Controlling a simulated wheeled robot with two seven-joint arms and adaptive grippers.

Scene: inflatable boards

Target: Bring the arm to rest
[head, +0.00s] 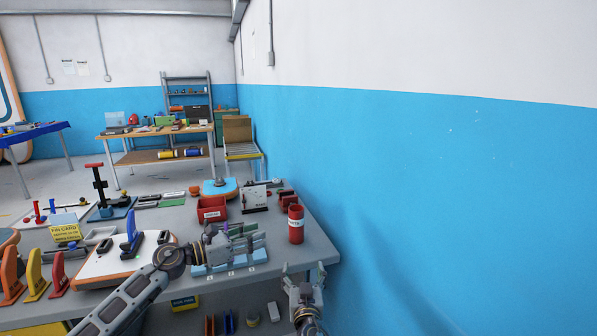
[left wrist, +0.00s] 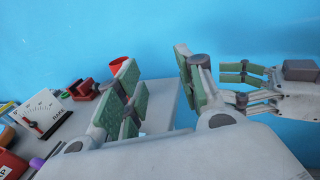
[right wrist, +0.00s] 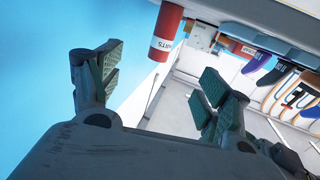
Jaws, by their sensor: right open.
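My left gripper (head: 238,245) reaches in from the left over the table's right part, in front of the pale blue strip. In the left wrist view its green-padded fingers (left wrist: 158,88) stand apart with nothing between them. My right gripper (head: 304,277) is at the table's front right corner, fingers pointing up, near the blue wall. In the right wrist view its fingers (right wrist: 155,88) are spread and empty. The right gripper also shows at the right edge of the left wrist view (left wrist: 245,86), beside the left one. Neither gripper holds anything.
A red labelled cylinder (head: 296,224) stands at the table's (head: 318,247) right edge, close to both grippers. A red bin (head: 211,210) and a white gauge card (head: 254,197) stand behind. A white board with a blue handle (head: 130,250) lies left. The blue wall (head: 450,200) closes the right side.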

